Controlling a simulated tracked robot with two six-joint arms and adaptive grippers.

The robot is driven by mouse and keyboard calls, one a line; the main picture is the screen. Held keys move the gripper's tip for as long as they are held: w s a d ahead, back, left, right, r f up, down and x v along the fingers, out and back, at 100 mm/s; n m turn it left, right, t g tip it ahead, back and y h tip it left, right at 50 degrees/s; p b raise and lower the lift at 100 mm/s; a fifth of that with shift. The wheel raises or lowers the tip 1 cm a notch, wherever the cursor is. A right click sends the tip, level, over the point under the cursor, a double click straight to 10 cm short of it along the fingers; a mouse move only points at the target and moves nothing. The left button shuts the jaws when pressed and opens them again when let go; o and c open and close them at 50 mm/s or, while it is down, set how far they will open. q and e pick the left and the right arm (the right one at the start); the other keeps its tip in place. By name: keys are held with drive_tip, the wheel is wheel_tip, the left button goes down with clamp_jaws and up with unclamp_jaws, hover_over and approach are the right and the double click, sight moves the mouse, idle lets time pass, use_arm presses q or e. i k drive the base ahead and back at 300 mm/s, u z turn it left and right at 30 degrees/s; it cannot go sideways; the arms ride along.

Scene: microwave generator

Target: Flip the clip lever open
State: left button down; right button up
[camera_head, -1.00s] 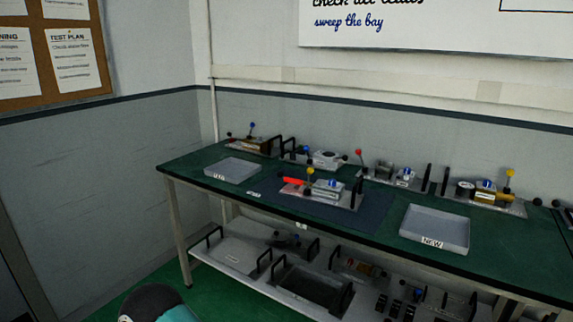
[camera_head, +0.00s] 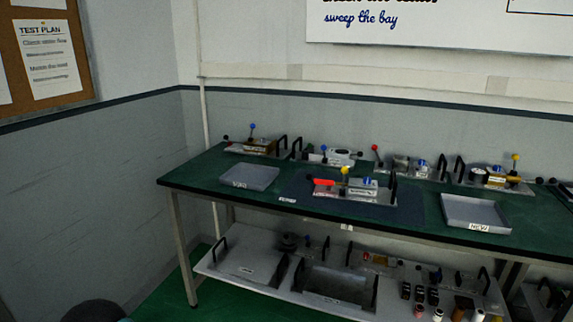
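A metal device (camera_head: 358,190) with a yellow-knobbed lever (camera_head: 345,172) and a red handle (camera_head: 323,183) sits on a dark mat in the middle of the green workbench. Several similar devices with coloured knobs stand along the back of the bench. I cannot tell at this distance which part is the clip lever or how it is set. Neither of my grippers is in view.
The green bench (camera_head: 200,179) has a scrap-side tray (camera_head: 249,177) at left and a tray labelled NEW (camera_head: 475,213) at right. A lower shelf (camera_head: 228,276) holds trays and small parts. A dark rounded shape is at the bottom left. Green floor lies in front.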

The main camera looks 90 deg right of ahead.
sight(345, 170)
drive_tip(key=u, duration=0.9)
drive_tip(key=i, duration=0.2)
drive_tip(key=z, duration=2.45)
drive_tip(key=i, duration=0.2)
drive_tip(key=z, duration=1.9)
drive_tip(key=k, duration=0.6)
drive_tip(key=z, duration=0.3)
drive_tip(key=i, duration=1.6)
drive_tip(key=u, duration=0.3)
